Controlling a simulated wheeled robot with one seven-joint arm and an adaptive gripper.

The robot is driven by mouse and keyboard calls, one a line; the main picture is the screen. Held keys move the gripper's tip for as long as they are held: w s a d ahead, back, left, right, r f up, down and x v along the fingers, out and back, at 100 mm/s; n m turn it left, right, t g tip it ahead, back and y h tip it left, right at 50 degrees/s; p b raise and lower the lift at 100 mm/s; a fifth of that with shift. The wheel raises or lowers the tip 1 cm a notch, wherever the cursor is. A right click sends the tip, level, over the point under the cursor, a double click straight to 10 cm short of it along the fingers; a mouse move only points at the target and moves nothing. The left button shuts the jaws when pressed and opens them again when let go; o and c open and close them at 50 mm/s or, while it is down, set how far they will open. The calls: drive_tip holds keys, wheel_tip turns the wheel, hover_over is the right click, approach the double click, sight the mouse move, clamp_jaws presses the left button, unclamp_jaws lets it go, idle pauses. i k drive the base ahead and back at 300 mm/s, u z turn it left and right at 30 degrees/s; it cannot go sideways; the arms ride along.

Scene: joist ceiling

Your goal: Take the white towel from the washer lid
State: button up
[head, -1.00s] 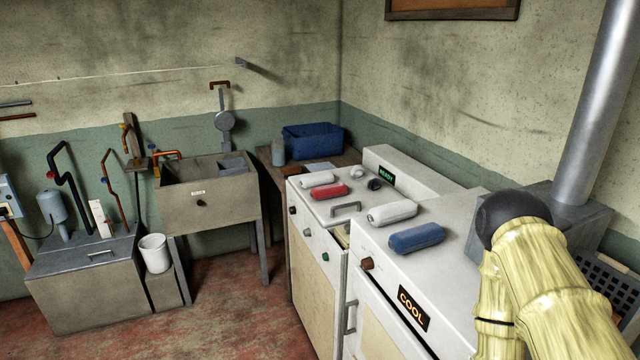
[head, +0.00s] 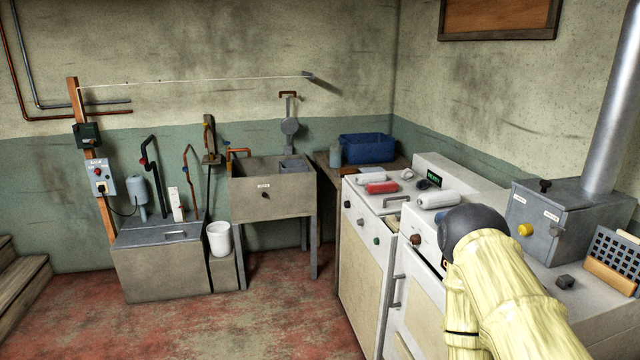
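The washer (head: 352,196) is the white machine at the left of the pair, with a handle (head: 396,201) on its lid. A small white rolled towel (head: 377,175) lies on its lid, just behind a red rolled towel (head: 382,187). A larger white roll (head: 437,200) lies further right, near the seam with the neighbouring machine; I cannot tell which top bears it. My arm, in a pale yellow sleeve, rises at the lower right, in front of the right-hand machine. My gripper is out of view.
A blue basket (head: 367,147) and a bottle (head: 335,155) stand behind the washer. A sink (head: 270,190), a white bucket (head: 219,239) and a grey tank (head: 160,265) line the left wall. A grey box (head: 560,215) stands at right. The red floor (head: 270,315) in front is clear.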

sight(361, 179)
drive_tip(key=z, duration=1.1)
drive_tip(key=k, duration=0.1)
drive_tip(key=u, duration=2.25)
drive_tip(key=i, duration=3.4)
drive_tip(key=z, duration=0.45)
drive_tip(key=i, duration=1.4)
drive_tip(key=z, duration=1.85)
drive_tip(key=i, duration=0.9)
drive_tip(key=z, duration=0.75)
